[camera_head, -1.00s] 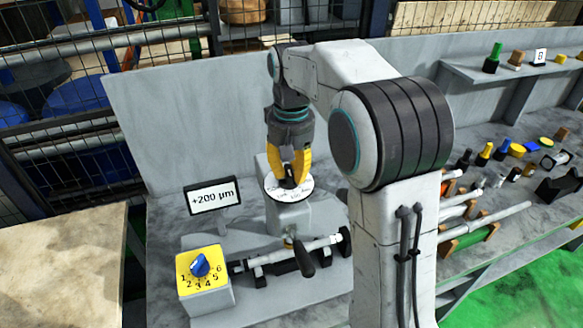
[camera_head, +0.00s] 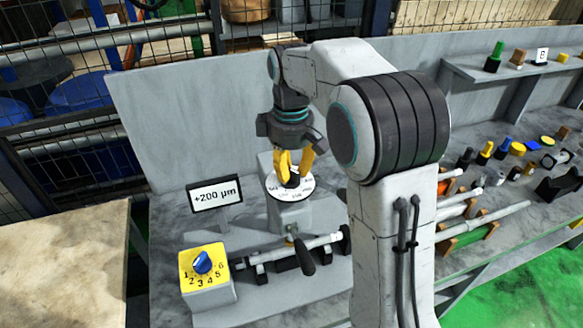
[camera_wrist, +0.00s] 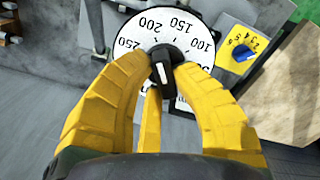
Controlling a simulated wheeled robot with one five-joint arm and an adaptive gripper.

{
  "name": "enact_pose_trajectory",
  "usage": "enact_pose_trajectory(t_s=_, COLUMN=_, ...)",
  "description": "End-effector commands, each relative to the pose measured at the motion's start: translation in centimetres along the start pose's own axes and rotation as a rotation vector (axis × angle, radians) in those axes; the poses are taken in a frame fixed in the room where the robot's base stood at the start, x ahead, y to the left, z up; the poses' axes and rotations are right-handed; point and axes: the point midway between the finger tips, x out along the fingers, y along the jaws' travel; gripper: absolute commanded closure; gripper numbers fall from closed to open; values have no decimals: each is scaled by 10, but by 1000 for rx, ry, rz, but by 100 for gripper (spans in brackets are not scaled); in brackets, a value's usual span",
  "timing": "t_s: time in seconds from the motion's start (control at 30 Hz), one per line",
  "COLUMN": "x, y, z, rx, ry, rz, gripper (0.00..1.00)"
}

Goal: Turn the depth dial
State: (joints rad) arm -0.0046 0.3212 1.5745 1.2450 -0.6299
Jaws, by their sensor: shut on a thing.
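The depth dial is a round white scale (camera_head: 276,193) on a grey block, with a black knob (camera_wrist: 164,66) at its centre. In the wrist view the scale shows 250, 200, 150 and 100, and the knob carries a white line. I cannot tell exactly which number the line points at. My gripper (camera_head: 292,178) comes down from above with its yellow fingers shut on the knob. In the wrist view the fingertips (camera_wrist: 164,58) sit around the knob and hide part of the scale. A display (camera_head: 214,194) beside the dial reads +200 µm.
A yellow box (camera_head: 211,296) with a blue selector knob (camera_head: 202,262) marked 1 to 6 stands at front left. A bar with a black handle (camera_head: 306,262) lies in front of the dial. A grey panel (camera_head: 180,110) rises behind. Loose parts lie on the right bench.

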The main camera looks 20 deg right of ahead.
Motion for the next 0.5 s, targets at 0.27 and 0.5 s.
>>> enact_pose_trajectory(t_s=0.27, x=2, y=-1, z=1, rx=-58, ry=-6, rz=-5, gripper=100)
enact_pose_trajectory(t_s=0.5, x=2, y=-1, z=1, rx=-66, ry=-6, rz=-5, gripper=100)
